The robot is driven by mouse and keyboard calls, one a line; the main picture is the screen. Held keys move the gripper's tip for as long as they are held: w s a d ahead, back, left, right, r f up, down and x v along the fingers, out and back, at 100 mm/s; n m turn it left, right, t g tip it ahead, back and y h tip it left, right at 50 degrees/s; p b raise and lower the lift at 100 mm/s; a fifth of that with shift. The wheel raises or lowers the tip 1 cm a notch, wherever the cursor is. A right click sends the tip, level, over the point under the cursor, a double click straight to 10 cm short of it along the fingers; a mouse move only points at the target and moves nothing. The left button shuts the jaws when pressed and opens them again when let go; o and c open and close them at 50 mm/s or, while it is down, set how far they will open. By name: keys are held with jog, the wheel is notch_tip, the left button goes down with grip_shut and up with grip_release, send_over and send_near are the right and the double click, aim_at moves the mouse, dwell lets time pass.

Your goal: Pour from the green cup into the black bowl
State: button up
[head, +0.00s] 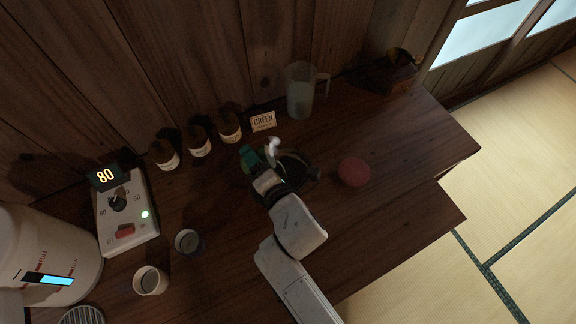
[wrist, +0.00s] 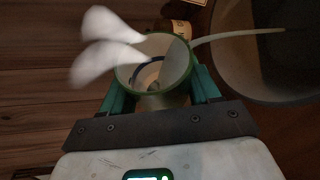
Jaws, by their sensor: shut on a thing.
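My gripper (wrist: 160,95) is shut on the green cup (wrist: 150,91), with one teal finger on each side. The cup's green rim and pale inside face the wrist camera, with a dark ring inside. A pale curved stream runs from its rim over the black bowl (wrist: 228,72), at the right of the wrist view. White wisps rise by the cup. In the head view my gripper (head: 256,162) is over the table, and the bowl (head: 312,175) is partly hidden behind it. The cup is hard to make out there.
A red round thing (head: 354,171) lies right of the bowl. Behind stand a GREEN card (head: 263,121), a clear pitcher (head: 299,95) and several jars (head: 199,143). At left are a control box (head: 127,215), a white dispenser (head: 50,250) and two cups (head: 150,281).

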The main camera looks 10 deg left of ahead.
jog(key=shift+f+m, duration=0.15)
jog(key=shift+m, duration=0.15)
jog(key=shift+d, duration=0.2)
jog(key=shift+w+d+r+m+y+p, duration=0.25)
jog(key=shift+d+r+m+y+p, duration=0.35)
jog(key=shift+p, duration=2.25)
jog(key=shift+d+f+b, duration=0.1)
jog(key=shift+f+b, duration=0.2)
jog(key=shift+d+r+m, duration=0.1)
jog(key=shift+r+m, duration=0.1)
jog(key=shift+m, duration=0.2)
jog(key=shift+f+t+b, duration=0.1)
jog(key=shift+t+b, duration=0.2)
jog(key=shift+b, duration=0.5)
jog(key=shift+w+d+r+m+y+b, duration=0.1)
jog(key=shift+r+m+y+b, duration=0.2)
jog(key=shift+b, duration=0.8)
jog(key=shift+d+f+m+y+b, duration=0.1)
jog(key=shift+m+b, duration=0.3)
jog(key=shift+b, duration=0.7)
jog(key=shift+r, duration=0.1)
